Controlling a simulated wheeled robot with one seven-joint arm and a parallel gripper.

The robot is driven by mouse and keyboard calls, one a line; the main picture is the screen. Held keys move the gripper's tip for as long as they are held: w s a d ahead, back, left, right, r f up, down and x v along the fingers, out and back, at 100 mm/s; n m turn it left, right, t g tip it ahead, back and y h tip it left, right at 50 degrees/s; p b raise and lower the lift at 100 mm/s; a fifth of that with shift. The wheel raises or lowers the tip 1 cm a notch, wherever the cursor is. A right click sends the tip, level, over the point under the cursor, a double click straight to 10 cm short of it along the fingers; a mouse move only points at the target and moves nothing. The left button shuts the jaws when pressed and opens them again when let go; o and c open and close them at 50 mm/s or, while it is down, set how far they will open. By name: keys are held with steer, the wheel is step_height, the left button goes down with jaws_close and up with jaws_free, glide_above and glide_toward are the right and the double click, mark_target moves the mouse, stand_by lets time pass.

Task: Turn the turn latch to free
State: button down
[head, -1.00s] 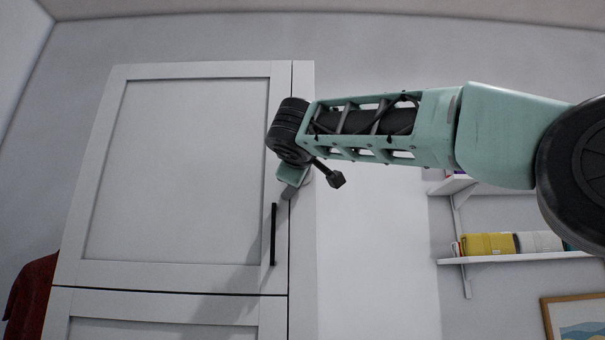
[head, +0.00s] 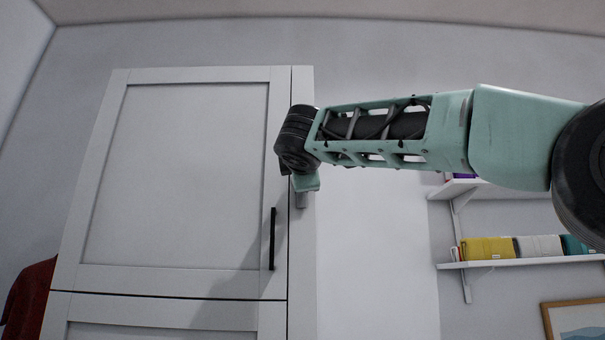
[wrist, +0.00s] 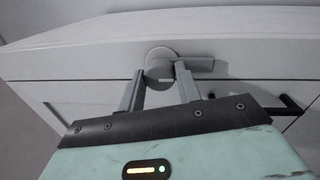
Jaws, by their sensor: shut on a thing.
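The turn latch (wrist: 166,54) is a grey round disc with a flat lever (wrist: 203,65) pointing right in the wrist view. It sits near the seam at the edge of a white cabinet door (head: 190,175). In the head view my wrist hides the latch's disc.
A black bar handle (head: 272,238) stands on the door just below and left of the latch. A lower door is under it. Shelves (head: 515,262) with folded cloths are on the right wall. The white side of the cabinet borders open space.

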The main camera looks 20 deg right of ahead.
steer(key=shift+a+f, duration=0.1)
stand_by(0.3)
steer(key=c, duration=1)
jaws_free()
steer(key=shift+o, duration=0.2)
steer(key=b+v, duration=0.7)
steer(key=v, duration=1)
steer(key=shift+s, duration=0.2)
